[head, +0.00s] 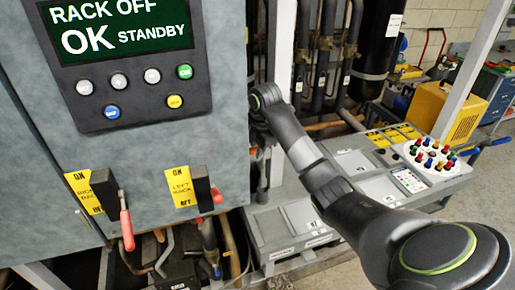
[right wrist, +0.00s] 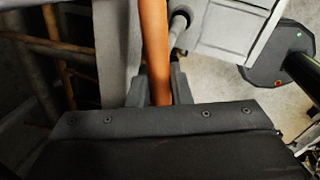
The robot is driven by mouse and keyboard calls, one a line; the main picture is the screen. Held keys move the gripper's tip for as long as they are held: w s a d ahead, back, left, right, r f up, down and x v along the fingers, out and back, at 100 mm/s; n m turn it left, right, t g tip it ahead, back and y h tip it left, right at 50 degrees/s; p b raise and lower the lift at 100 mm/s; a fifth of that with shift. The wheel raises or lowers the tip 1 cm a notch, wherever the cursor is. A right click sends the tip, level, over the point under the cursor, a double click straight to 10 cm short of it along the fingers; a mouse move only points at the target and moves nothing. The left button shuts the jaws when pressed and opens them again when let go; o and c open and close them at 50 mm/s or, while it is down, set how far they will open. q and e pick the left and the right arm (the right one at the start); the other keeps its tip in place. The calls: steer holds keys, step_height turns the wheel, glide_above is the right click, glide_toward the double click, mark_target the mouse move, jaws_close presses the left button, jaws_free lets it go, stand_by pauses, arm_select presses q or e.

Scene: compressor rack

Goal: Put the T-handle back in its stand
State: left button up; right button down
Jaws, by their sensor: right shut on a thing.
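My right gripper (head: 262,155) points down beside the right edge of the grey cabinet, and dark parts make its fingers hard to read. In the right wrist view, its two dark fingers (right wrist: 160,88) stand close on either side of an orange bar (right wrist: 155,45). I take this bar for the T-handle in the jaws, but its ends and crossbar cannot be made out. I cannot pick out the handle's stand in either view. My left gripper is not in view.
The grey cabinet (head: 125,165) has a lit display (head: 120,30) and two levers with yellow labels. Pipes stand close around the right gripper. A low grey bench (head: 380,165) lies behind my right arm, with a white panel of coloured knobs (head: 433,155).

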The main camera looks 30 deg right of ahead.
steer(key=shift+f, duration=0.1)
steer(key=shift+s+b+x, duration=0.2)
steer(key=shift+b+x, duration=0.5)
steer(key=shift+x, duration=0.15)
steer(key=shift+s+b+x, duration=0.15)
steer(key=shift+b+x, duration=0.5)
steer(key=shift+x, duration=0.2)
steer(key=shift+a+f, duration=0.1)
steer(key=shift+f, duration=0.05)
steer(key=shift+s+b+x, duration=0.15)
steer(key=shift+b+x, duration=0.45)
steer(key=shift+x, duration=0.15)
steer(key=shift+s+b+x, duration=0.15)
steer(key=shift+b+x, duration=0.4)
steer(key=shift+x, duration=0.2)
steer(key=shift+f, duration=0.3)
steer(key=c, duration=1.2)
jaws_free()
steer(key=shift+c, duration=0.2)
